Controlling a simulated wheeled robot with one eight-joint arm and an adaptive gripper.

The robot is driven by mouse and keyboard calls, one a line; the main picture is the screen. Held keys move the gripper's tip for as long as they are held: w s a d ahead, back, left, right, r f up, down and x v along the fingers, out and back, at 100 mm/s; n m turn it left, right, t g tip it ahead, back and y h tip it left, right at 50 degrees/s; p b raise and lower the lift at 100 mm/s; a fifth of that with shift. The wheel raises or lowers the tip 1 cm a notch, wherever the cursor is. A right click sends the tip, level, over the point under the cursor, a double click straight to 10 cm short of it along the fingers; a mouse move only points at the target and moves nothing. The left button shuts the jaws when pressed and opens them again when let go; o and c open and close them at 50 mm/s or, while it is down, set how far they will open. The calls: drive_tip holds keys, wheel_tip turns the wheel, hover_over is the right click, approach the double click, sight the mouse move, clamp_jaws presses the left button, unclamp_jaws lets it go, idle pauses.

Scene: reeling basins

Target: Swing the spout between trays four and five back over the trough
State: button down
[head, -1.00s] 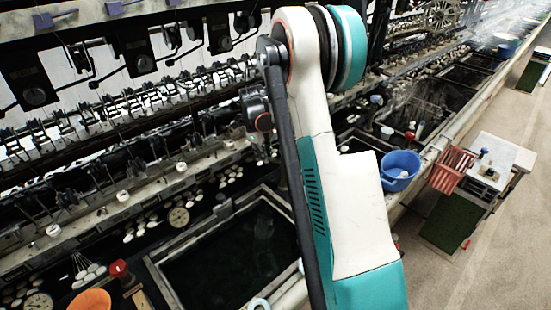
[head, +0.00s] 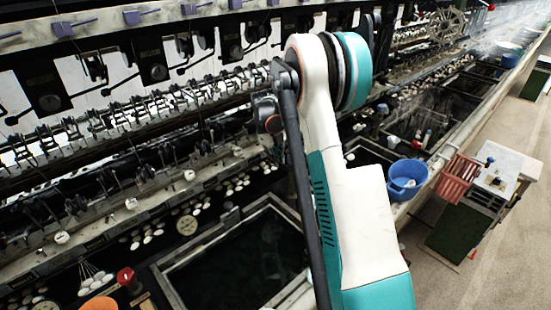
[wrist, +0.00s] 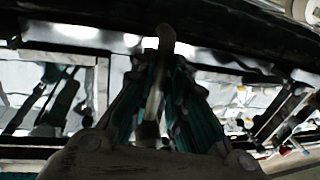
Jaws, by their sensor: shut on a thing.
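In the wrist view my gripper (wrist: 163,62) has its teal fingers closed around a slim, pale rod-like piece (wrist: 154,92), which looks like the spout. The piece runs up between the fingers, and its rounded top reaches a dark bar. The picture is dim, so the spout's far end and mounting cannot be made out. In the head view my white and teal arm hides the gripper and the spout. A rectangular basin of dark water with a pale rim (head: 208,234) lies left of my arm. I cannot tell which trays are four and five.
The reeling machine's row of metal arms (head: 150,105) runs along the back left. A blue tub (head: 407,180) stands right of my arm, with a red slatted crate (head: 459,180) and a pale-topped table (head: 497,165) beyond. A red knob (head: 126,276) is at lower left. The floor at right is open.

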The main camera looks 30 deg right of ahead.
drive_tip(key=c, duration=1.6)
unclamp_jaws()
drive_tip(key=shift+o, duration=0.2)
wheel_tip(320, 180, up, 12)
drive_tip(key=a, duration=0.2)
drive_tip(key=shift+s+a, duration=0.15)
drive_tip(key=shift+a, duration=0.05)
drive_tip(key=shift+f, duration=0.15)
